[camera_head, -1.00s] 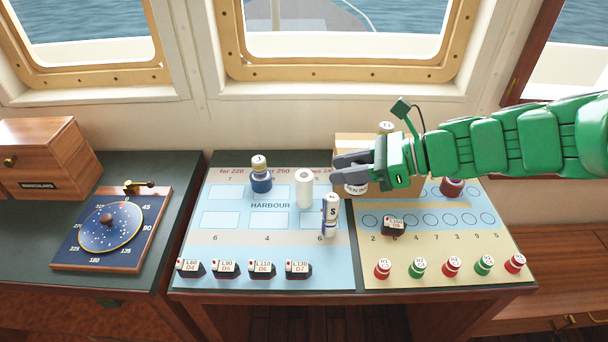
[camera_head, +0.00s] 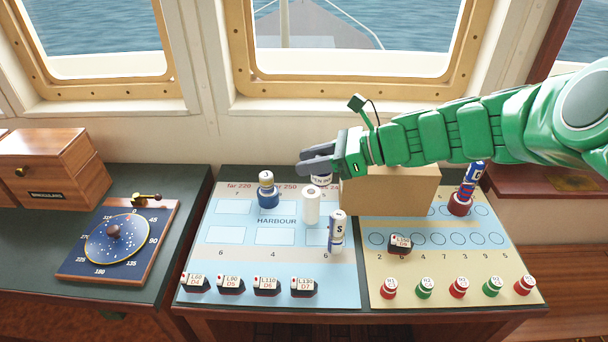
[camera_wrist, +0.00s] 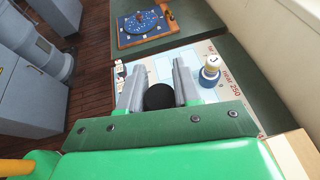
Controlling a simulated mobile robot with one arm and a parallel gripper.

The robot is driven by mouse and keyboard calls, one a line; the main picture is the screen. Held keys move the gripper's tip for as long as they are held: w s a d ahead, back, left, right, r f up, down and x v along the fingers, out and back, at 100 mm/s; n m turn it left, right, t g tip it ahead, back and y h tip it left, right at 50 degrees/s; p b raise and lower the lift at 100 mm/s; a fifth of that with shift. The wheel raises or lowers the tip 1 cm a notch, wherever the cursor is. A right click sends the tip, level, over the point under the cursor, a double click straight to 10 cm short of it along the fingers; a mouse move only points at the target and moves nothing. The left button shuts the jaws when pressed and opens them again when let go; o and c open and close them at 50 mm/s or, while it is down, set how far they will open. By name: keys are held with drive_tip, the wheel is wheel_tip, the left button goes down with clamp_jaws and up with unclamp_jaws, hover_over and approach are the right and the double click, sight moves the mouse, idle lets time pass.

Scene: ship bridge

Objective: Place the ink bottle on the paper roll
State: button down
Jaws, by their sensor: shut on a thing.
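My gripper (camera_head: 318,165) is shut on the ink bottle (camera_head: 321,181), which has a white label reading partly "EN INK". In the wrist view its round black top (camera_wrist: 159,97) sits between the two grey fingers of my gripper (camera_wrist: 158,85). The paper roll (camera_head: 311,207) is a plain white upright cylinder on the blue chart. In the head view the bottle shows just above and behind the roll's top, slightly to the right. Whether they touch I cannot tell. The fingers hide the bottle's upper part in the head view. The roll is not visible in the wrist view.
A cardboard box (camera_head: 400,192) is right, under my arm. Several dark labelled blocks line the front edge.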

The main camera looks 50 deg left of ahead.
drive_tip(key=shift+w+a+f, duration=0.75)
drive_tip(key=shift+a+f, duration=0.45)
drive_tip(key=shift+f, duration=0.05)
drive_tip(key=shift+w+a+f, duration=0.75)
drive_tip(key=shift+a+f, duration=0.45)
drive_tip(key=shift+w+a+f, duration=0.75)
drive_tip(key=shift+a+f, duration=0.45)
drive_tip(key=shift+f, duration=0.05)
drive_tip(key=shift+w+a+f, duration=0.1)
drive_tip(key=shift+a+f, duration=0.05)
drive_tip(key=shift+f, duration=1.5)
drive_tip(key=shift+f, duration=0.1)
drive_tip(key=c, duration=0.8)
unclamp_jaws()
